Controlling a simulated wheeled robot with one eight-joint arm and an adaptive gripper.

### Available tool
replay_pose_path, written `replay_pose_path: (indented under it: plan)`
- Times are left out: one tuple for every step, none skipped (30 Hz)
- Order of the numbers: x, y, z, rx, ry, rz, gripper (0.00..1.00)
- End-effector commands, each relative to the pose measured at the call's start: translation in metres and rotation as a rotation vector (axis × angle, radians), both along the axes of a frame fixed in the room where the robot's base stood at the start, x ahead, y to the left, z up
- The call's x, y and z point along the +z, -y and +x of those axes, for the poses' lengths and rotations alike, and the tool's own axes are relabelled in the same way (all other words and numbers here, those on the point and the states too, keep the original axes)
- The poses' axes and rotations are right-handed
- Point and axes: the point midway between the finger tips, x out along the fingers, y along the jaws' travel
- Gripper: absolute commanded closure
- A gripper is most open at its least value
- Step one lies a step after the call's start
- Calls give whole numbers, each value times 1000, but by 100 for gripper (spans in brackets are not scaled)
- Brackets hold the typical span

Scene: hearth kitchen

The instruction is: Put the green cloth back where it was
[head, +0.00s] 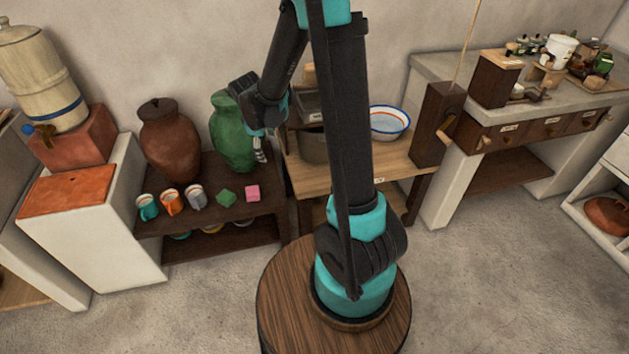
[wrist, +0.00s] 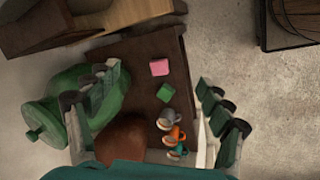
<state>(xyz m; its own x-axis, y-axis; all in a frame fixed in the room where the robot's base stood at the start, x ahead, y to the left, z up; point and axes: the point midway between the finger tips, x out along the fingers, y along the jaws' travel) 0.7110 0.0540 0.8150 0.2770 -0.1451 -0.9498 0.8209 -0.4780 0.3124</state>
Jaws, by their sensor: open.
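The green cloth (head: 226,197) is a small folded block on the front of a low dark wooden table. It also shows in the wrist view (wrist: 165,92), between my fingers but apart from them. A pink folded cloth (head: 252,193) lies just to its right on the same table and shows in the wrist view (wrist: 159,68). My gripper (head: 260,152) is open and empty, above the table near the green jar. In the wrist view its two fingers (wrist: 157,84) stand wide apart. No part of the green cloth seems hidden.
Several mugs (head: 171,202) stand left of the green cloth. A brown jar (head: 170,140) and a green jar (head: 232,132) stand behind, the green one close to my gripper. A wooden counter with a white bowl (head: 389,122) adjoins on the right. The floor in front is clear.

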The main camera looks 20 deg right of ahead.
Motion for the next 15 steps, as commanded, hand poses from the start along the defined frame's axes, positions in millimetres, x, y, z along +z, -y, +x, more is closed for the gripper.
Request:
replay_pose_path:
  plan:
    - [8,14,-17,-66,11,30,20]
    - [12,20,-26,-106,18,50,20]
    - [16,28,-38,-160,27,76,20]
    - [19,33,-47,-200,35,94,20]
    - [22,38,-56,-239,42,114,20]
    - [25,46,-68,-294,51,140,20]
    - [26,50,-78,-334,57,158,20]
    - [28,55,-87,-375,64,179,20]
    - [29,61,-100,-427,73,204,20]
    - [30,65,-109,-469,80,224,20]
    - [31,69,-119,-509,85,244,20]
    - [31,74,-132,-562,94,269,20]
    - [31,77,-141,-603,101,289,20]
    - [30,80,-150,-642,107,309,20]
    - [29,83,-163,-694,116,333,20]
